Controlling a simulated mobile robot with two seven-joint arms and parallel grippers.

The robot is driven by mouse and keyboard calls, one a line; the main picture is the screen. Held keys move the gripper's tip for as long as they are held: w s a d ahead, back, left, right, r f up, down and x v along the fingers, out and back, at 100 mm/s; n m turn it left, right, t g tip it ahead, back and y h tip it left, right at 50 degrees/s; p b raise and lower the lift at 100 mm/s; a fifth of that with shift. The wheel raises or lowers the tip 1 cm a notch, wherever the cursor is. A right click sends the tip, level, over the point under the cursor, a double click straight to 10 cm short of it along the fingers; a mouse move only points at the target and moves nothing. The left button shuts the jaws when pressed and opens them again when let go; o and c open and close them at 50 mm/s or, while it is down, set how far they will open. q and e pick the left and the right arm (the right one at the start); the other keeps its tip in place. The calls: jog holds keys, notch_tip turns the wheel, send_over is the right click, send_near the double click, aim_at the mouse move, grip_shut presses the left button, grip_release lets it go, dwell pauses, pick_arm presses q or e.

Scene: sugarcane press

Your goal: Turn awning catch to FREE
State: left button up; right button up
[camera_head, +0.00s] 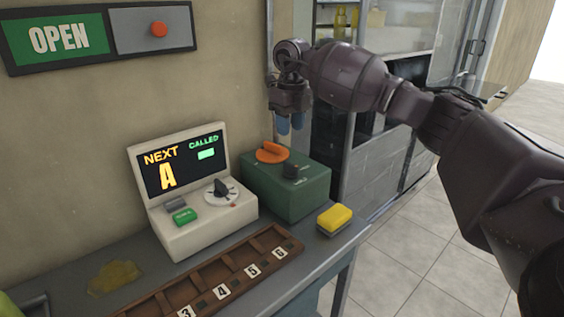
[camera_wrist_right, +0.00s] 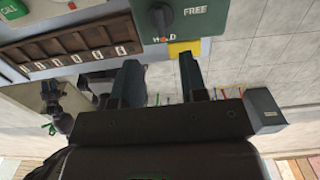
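My right gripper (camera_head: 290,125) hangs above the box, fingers downward, apart from the knob. In the wrist view its two fingers (camera_wrist_right: 160,63) are spread with nothing between them.
The white display unit (camera_head: 195,195) stands left, and a brown numbered rack (camera_head: 215,272) lies in front. Shelving (camera_head: 385,150) stands behind my right arm.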

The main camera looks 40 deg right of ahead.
aim_at(291, 163)
notch_tip(291, 163, down, 10)
jog(key=shift+s+r+b, duration=0.15)
jog(key=shift+b, duration=0.65)
pick_arm(q)
jog(key=shift+f, duration=0.85)
pick_arm(e)
jog(key=shift+f, duration=0.6)
pick_arm(q)
jog(key=shift+s, duration=0.15)
pick_arm(e)
jog(key=c, duration=0.7)
pick_arm(q)
jog(key=shift+s+a+f+g, duration=0.1)
jog(key=shift+s+f+g, duration=0.15)
jog(key=shift+s+g, duration=0.1)
pick_arm(e)
grip_shut()
